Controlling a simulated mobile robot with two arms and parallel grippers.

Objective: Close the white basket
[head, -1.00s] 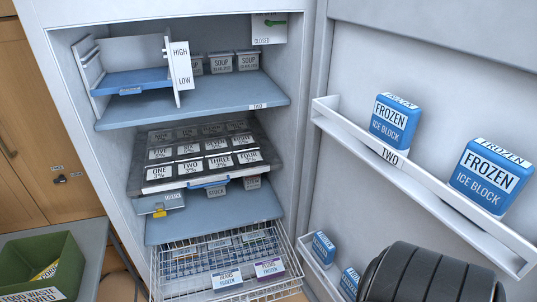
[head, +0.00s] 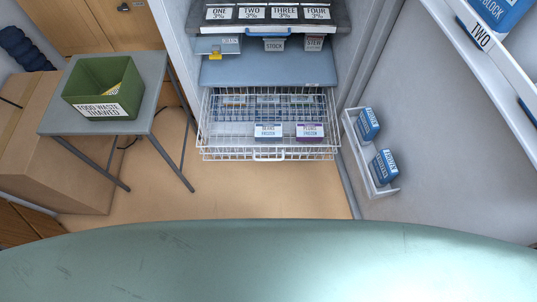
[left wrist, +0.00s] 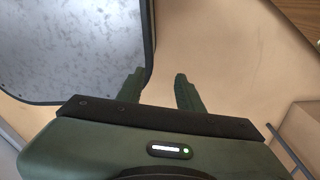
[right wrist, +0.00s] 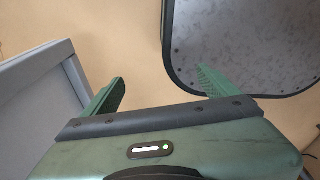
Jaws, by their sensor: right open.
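The white basket (head: 268,154) is a wire basket at the bottom of the open freezer. It is pulled out past the blue shelf above it. It holds boxes, among them one labelled beans (head: 268,131) and one labelled plums (head: 310,131). My left gripper (left wrist: 158,84) shows in the left wrist view, fingers apart with nothing between them. My right gripper (right wrist: 160,86) shows in the right wrist view, fingers wide apart and empty over the tan floor. Neither gripper shows in the head view, and the basket shows in neither wrist view.
The freezer door (head: 430,130) stands open on the right, with a low rack (head: 382,192) of ice blocks near the basket. A grey table (head: 150,90) with a green bin (head: 104,90) stands to the left. The floor (head: 240,190) before the basket is clear.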

